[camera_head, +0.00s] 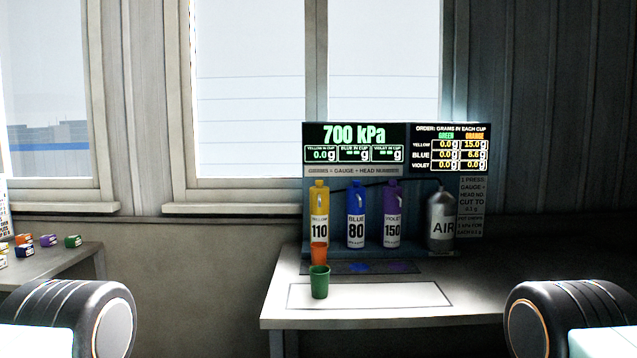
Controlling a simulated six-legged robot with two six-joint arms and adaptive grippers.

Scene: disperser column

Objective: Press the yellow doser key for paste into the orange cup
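The yellow doser (319,203), labelled 110, stands leftmost in the row on the table's dispenser. I cannot make out a separate key on it. The orange cup (319,252) stands upright just below and in front of it. The green cup (319,284) stands nearer to me and overlaps its lower part. The gauge display (354,134) reads 700 kPa, and yellow in cup reads 0.0 g. Neither gripper is in view.
The blue doser (356,217), labelled 80, the violet doser (392,217), labelled 150, and a grey AIR bottle (440,220) stand to the right. The table (470,290) is clear at front right. A side table (50,262) at left holds several small coloured blocks.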

